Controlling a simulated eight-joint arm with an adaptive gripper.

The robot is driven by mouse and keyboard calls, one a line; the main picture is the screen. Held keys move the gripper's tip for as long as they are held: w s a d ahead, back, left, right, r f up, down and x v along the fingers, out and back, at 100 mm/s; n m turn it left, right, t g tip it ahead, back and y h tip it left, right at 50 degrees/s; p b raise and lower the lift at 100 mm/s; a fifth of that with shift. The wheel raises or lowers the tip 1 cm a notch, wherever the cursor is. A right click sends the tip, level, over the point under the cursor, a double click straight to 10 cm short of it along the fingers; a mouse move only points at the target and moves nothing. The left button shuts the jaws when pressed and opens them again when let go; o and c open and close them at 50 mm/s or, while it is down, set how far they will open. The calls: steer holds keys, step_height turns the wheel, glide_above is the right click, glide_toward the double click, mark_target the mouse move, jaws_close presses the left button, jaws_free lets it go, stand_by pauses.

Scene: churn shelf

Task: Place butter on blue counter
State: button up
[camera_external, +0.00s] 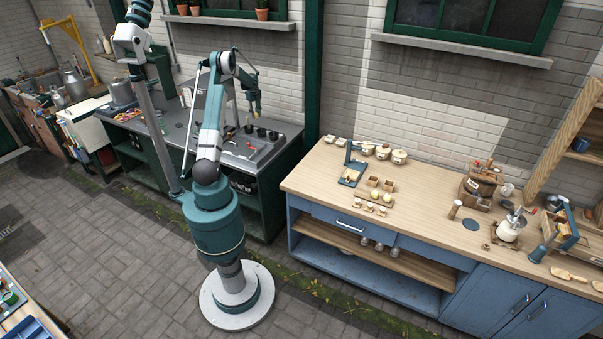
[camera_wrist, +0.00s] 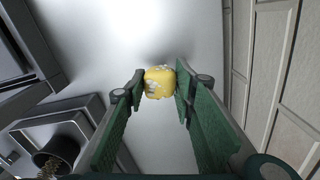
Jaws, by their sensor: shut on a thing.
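In the wrist view my gripper (camera_wrist: 160,84) is shut on the butter (camera_wrist: 159,79), a small yellow lump with whitish patches, held between the green fingertips. In the external view my gripper (camera_external: 255,103) is small, above the dark-green counter at the back; the butter cannot be made out there. The blue counter (camera_external: 335,248), with blue cabinet fronts and a light wooden top, stands to the right of my arm, away from my gripper.
The dark-green counter (camera_external: 280,172) behind my arm carries dark cups (camera_external: 260,132) and metal equipment. The blue counter holds a small blue press (camera_external: 350,173), jars (camera_external: 383,151), a wooden churn (camera_external: 480,184) and a glass churn (camera_external: 511,226). Its wooden top has bare room at the left and front middle.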

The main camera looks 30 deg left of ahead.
mark_target(257, 123)
steer(key=shift+f, duration=0.1)
steer(key=shift+f, duration=2.2)
steer(key=shift+f+b, duration=0.25)
steer(key=shift+b, duration=0.15)
steer(key=o, duration=0.9)
steer(key=shift+r, duration=0.1)
steer(key=shift+r+p, duration=0.15)
steer(key=shift+p, duration=0.3)
steer(key=shift+r, duration=3.75)
